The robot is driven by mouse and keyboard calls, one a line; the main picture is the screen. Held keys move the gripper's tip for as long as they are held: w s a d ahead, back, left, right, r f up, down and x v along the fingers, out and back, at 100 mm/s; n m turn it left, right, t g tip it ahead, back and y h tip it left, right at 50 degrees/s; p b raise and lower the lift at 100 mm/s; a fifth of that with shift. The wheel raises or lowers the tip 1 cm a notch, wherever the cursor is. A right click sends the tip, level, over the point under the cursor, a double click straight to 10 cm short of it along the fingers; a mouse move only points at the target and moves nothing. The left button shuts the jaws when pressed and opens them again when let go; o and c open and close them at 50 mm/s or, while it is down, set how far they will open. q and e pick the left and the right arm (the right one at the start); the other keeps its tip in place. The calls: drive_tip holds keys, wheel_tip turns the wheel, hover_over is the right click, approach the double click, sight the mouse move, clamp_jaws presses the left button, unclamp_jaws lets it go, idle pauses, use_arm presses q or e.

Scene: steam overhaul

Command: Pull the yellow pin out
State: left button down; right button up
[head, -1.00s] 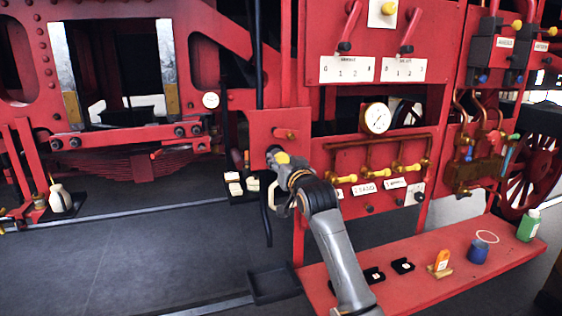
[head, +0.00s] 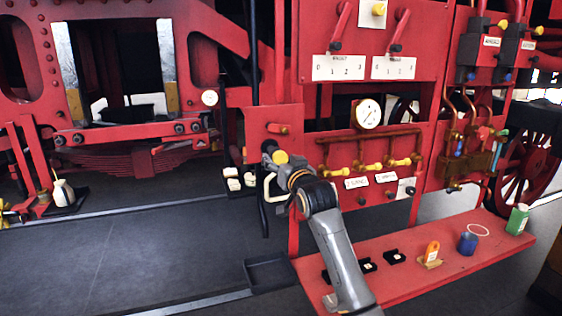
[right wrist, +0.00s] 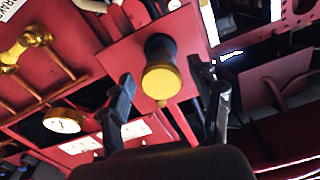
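The yellow pin (head: 281,157) shows in the head view as a yellow round end at the lower part of a red plate (head: 257,124). In the right wrist view the pin's yellow end (right wrist: 161,82) sits on a dark round collar (right wrist: 160,48) against the red plate. My right gripper (head: 277,168) is at the pin. In the right wrist view its fingers (right wrist: 162,80) are apart, one on each side of the yellow end, with visible gaps. The fingertips partly hide the plate's lower edge in the head view. My left gripper is not in view.
A red shelf (head: 400,275) below holds an orange item (head: 432,251), a blue cup (head: 467,243) and a green bottle (head: 518,219). Right of the plate are a gauge (head: 367,113) and copper pipes with yellow valves (head: 374,168). Open floor (head: 130,260) lies left.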

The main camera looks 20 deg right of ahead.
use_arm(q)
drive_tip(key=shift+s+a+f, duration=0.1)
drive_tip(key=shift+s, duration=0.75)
use_arm(e)
drive_tip(key=s, duration=1.2)
drive_tip(key=shift+d, duration=0.2)
